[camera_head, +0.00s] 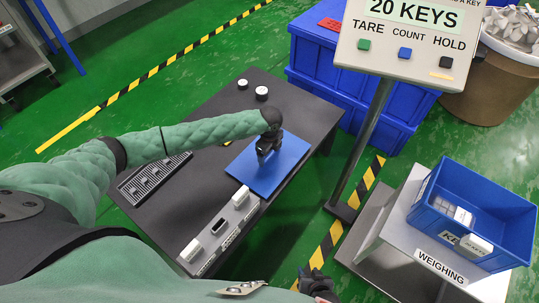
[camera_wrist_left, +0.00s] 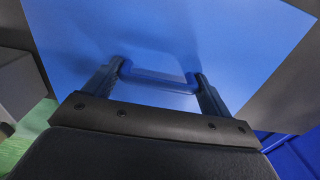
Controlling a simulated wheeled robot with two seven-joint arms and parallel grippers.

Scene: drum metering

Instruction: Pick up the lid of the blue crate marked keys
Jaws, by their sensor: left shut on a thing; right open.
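The flat blue lid (camera_head: 253,178) is at the right end of the dark table (camera_head: 300,118); I cannot tell whether it touches the tabletop. My left gripper (camera_head: 266,153) is above it, shut on the lid's handle. In the left wrist view the lid (camera_wrist_left: 160,30) fills most of the picture, and the bar handle (camera_wrist_left: 155,76) lies between the fingers of the left gripper (camera_wrist_left: 157,85). The open blue crate (camera_head: 425,218), with a partly covered KEYS label, stands on the weighing platform at right. My right gripper (camera_head: 318,288) is at the bottom edge, apart from everything and open.
A scale display (camera_head: 410,35) reading 20 KEYS stands on a post (camera_head: 364,140) between table and crate. A grey-white block strip (camera_head: 222,228) lies along the table's front edge. A black slotted tray (camera_head: 153,178) and two small round pieces (camera_head: 262,93) are also on the table.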

